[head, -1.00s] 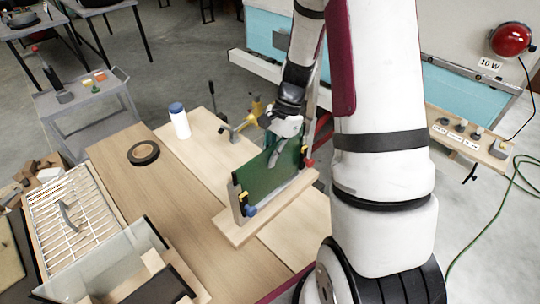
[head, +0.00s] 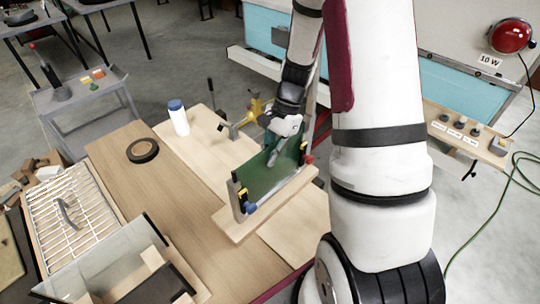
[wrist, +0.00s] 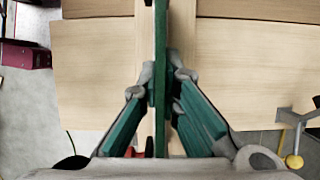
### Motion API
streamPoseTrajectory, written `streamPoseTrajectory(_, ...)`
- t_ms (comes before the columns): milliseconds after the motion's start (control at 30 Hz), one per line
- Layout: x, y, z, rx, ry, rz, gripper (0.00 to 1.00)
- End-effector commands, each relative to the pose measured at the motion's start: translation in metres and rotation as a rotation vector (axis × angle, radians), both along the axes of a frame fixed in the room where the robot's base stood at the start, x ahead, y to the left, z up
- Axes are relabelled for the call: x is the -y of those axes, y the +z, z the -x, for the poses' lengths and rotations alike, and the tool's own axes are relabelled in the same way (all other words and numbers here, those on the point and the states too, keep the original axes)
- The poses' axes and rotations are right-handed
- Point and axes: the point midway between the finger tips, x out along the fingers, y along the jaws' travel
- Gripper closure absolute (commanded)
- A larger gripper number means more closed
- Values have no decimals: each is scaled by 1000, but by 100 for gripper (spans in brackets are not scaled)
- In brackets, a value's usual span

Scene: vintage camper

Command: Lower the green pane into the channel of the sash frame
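The green pane (head: 268,178) stands upright and on edge between the two end posts of the sash frame. My gripper (head: 276,146) is at the pane's upper part. In the wrist view the pane (wrist: 160,40) shows edge-on as a thin green strip, with my gripper's fingers (wrist: 161,84) close against it on both sides. The pane's lower edge is near the base; how deep it sits in the channel cannot be seen.
A blue-capped white bottle (head: 178,118) and a roll of dark tape (head: 142,150) are on the workbench (head: 190,215). A yellow-handled clamp (head: 253,108) stands just behind the frame. A wire rack (head: 70,215) and a glass-sided box (head: 120,255) occupy the left side.

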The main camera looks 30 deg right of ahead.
Motion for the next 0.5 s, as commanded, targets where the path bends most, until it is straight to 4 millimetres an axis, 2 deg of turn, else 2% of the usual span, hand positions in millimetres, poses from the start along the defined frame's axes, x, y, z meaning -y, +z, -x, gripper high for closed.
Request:
streamPoseTrajectory(33,0,0,0,1,0,0,86)
streamPoseTrajectory(100,0,0,0,1,0,0,72)
streamPoseTrajectory(500,0,6,-1,2,-1,2,72)
